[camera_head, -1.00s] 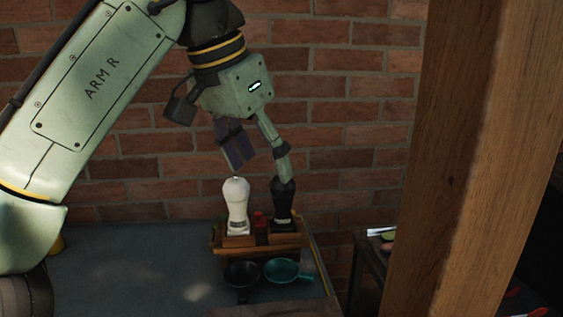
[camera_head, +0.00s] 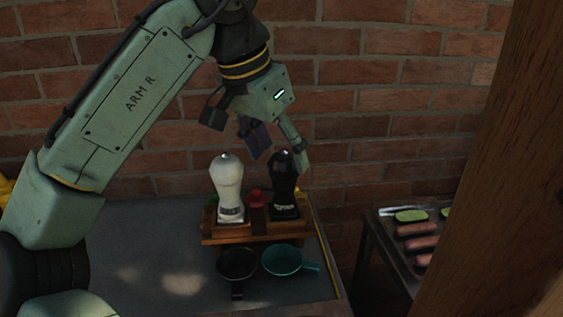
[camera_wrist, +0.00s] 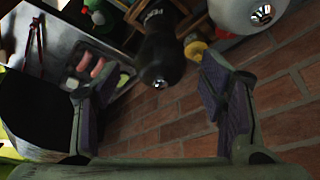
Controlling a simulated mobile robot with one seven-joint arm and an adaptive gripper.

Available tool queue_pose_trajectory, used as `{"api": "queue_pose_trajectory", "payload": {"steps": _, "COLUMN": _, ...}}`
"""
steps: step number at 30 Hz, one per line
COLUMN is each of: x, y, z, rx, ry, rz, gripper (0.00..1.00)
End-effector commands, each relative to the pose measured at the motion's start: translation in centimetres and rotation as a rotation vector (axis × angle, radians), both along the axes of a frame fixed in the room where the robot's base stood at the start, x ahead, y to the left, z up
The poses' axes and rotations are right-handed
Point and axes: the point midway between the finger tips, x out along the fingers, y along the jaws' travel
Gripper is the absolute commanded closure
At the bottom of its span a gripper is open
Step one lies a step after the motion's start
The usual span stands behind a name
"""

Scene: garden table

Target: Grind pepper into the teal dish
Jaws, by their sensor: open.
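A black mill (camera_head: 284,184) and a white mill (camera_head: 229,188) stand upright side by side in a wooden caddy (camera_head: 243,232). The teal dish (camera_head: 283,261), with a handle to the right, sits in front of the caddy. Its inside looks empty. My gripper (camera_head: 280,155) is at the top of the black mill, with its fingers spread. In the wrist view, the black mill (camera_wrist: 160,58) lies between the open fingers but beyond their tips, and the white mill (camera_wrist: 245,12) is at the upper right. Whether a finger touches the black mill I cannot tell.
A black dish (camera_head: 237,264) sits left of the teal dish. A small red-topped item (camera_head: 256,198) is between the mills. A brick wall (camera_head: 360,130) is close behind. A wooden post (camera_head: 500,160) and a tray with sausages (camera_head: 418,240) are at the right. The table's left part is clear.

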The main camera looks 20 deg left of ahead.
Motion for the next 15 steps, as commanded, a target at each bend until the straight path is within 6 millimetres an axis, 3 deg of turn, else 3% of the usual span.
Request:
{"api": "queue_pose_trajectory", "payload": {"steps": 1, "x": 0.2, "y": -0.1, "z": -1.2, "rx": 0.001, "ry": -0.002, "rz": 0.002, "gripper": 0.35}}
{"api": "queue_pose_trajectory", "payload": {"steps": 4, "x": 0.5, "y": -0.3, "z": -1.9, "rx": 0.001, "ry": -0.001, "rz": 0.002, "gripper": 0.35}}
{"api": "queue_pose_trajectory", "payload": {"steps": 15, "x": 0.8, "y": -0.4, "z": -2.1, "rx": 0.0, "ry": -0.002, "rz": 0.0, "gripper": 0.35}}
